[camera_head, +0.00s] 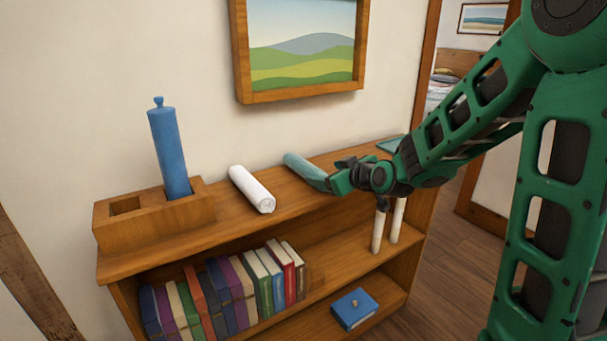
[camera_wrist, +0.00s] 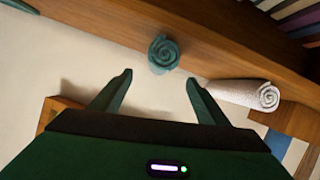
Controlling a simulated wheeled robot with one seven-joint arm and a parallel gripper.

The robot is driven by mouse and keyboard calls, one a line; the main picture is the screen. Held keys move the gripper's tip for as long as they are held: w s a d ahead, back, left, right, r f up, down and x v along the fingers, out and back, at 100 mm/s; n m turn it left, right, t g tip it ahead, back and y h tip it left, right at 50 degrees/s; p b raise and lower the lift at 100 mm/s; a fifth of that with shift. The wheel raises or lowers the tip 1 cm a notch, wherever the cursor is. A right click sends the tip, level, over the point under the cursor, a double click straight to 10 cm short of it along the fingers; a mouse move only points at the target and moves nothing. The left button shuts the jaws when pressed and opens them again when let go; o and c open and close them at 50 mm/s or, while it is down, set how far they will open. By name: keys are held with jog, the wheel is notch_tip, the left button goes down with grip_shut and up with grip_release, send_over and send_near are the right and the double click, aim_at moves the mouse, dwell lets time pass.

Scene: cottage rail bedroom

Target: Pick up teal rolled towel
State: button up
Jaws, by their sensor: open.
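The teal rolled towel (camera_head: 304,169) lies on the top of the wooden shelf unit, right of the white rolled towel. My gripper (camera_head: 338,181) is at its right end in the head view and hides part of it. In the wrist view the spiral end of the teal towel (camera_wrist: 164,53) shows ahead of my gripper (camera_wrist: 158,80). The two fingers are open, with the towel's end beyond and between their tips. Nothing is held. I cannot tell from the head view whether a finger touches the towel.
The white rolled towel (camera_head: 251,188) lies left of the teal one. A wooden holder (camera_head: 153,229) with an upright blue cylinder (camera_head: 169,150) stands at the left end. A flat teal item (camera_head: 389,146) lies behind my arm. A framed picture (camera_head: 300,97) hangs above.

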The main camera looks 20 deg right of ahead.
aim_at(310, 171)
jog(key=x, duration=1)
jog(key=shift+w+a+f, duration=0.1)
jog(key=shift+w+a, duration=0.1)
jog(key=shift+w, duration=0.05)
jog(key=c, duration=1.2)
